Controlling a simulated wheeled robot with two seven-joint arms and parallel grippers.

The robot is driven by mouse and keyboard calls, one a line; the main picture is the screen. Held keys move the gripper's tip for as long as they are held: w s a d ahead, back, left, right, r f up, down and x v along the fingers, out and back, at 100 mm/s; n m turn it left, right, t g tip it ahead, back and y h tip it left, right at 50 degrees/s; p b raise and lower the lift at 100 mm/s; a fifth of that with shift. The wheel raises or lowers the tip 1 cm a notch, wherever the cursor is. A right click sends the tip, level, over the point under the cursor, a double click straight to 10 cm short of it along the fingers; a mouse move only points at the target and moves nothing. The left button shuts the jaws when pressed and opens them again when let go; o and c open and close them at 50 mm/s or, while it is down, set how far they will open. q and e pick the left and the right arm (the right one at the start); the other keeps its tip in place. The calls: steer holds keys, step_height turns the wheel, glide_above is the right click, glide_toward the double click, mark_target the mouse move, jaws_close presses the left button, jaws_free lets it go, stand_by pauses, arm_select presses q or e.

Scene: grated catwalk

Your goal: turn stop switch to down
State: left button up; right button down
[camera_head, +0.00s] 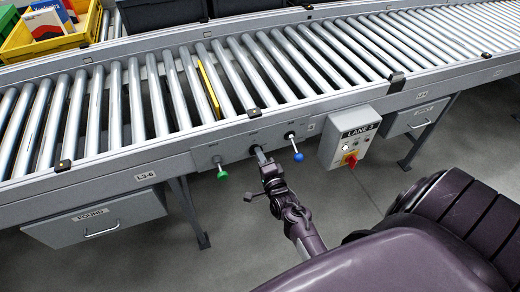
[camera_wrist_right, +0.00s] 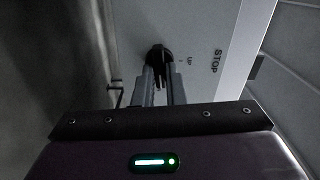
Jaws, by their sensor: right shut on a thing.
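The stop switch (camera_wrist_right: 158,54) is a dark lever with a round base on a pale panel, beside the labels "UP" and "STOP" in the right wrist view. My right gripper (camera_wrist_right: 160,88) is shut on its lever, with one finger on each side. In the head view my right gripper (camera_head: 263,160) reaches the conveyor's side panel between a green-knobbed lever (camera_head: 222,173) and a blue-knobbed lever (camera_head: 298,156). The fingers hide most of the stop switch there. My left gripper is not in view.
A grey "LANE 3" control box (camera_head: 348,135) with a red-and-yellow knob hangs right of the levers. The roller conveyor (camera_head: 130,100) runs above. A "FOUND" drawer (camera_head: 97,222) hangs at left. A yellow bin (camera_head: 40,45) stands behind. Floor in front is clear.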

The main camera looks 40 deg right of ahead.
steer(key=shift+m, duration=0.6)
steer(key=c, duration=1.5)
jaws_free()
steer(key=shift+r, duration=0.1)
